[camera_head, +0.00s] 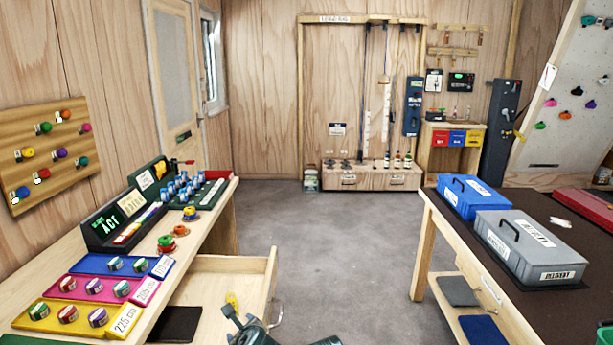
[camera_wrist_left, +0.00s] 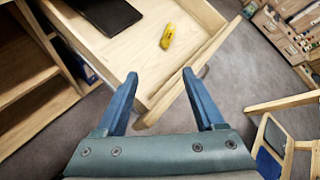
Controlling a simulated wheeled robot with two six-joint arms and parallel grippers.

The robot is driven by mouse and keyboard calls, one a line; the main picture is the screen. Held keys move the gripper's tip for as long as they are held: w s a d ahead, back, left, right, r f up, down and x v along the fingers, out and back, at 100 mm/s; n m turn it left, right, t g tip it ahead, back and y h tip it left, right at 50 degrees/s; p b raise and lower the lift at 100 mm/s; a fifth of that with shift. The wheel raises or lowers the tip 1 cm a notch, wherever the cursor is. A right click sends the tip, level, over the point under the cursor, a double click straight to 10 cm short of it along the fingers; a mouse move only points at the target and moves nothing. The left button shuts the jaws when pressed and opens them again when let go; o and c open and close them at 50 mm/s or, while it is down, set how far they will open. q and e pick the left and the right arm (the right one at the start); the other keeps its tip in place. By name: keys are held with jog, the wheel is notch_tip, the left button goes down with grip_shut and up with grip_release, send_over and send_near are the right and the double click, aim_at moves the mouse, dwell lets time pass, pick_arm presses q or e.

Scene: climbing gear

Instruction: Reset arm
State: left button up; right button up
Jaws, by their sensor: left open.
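My left gripper (camera_head: 252,322) is at the bottom middle of the head view, beside the front of an open wooden drawer (camera_head: 262,292). In the left wrist view the left gripper (camera_wrist_left: 160,76) has its two blue fingers spread with nothing held between them. The drawer's front board (camera_wrist_left: 190,62) lies beyond the fingertips in that view. Inside the drawer are a yellow object (camera_wrist_left: 168,36) and a dark flat item (camera_wrist_left: 104,14). The yellow object (camera_head: 232,300) also shows in the head view, partly behind the gripper. My right gripper does not show.
The left bench (camera_head: 215,225) holds coloured trays (camera_head: 88,288) of tape rolls, a display box (camera_head: 108,225) and small spools (camera_head: 166,242). The right table (camera_head: 455,225) carries a blue case (camera_head: 473,196) and a grey case (camera_head: 532,246). The floor (camera_head: 335,245) between them is clear.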

pick_arm(q)
jog(key=s+d+n+g+h+p, duration=0.2)
jog(key=s+d+n+g+p, duration=0.2)
jog(key=s+n, duration=0.5)
jog(key=s+d+n+g+h+p, duration=0.1)
jog(key=s+d+n+g+p, duration=0.4)
jog(key=s+n, duration=0.4)
jog(key=shift+s+d+r+n+g+h, duration=0.25)
jog(key=shift+d+n+g+h, duration=0.25)
jog(key=shift+d+n, duration=0.75)
jog(key=shift+a+n, duration=0.35)
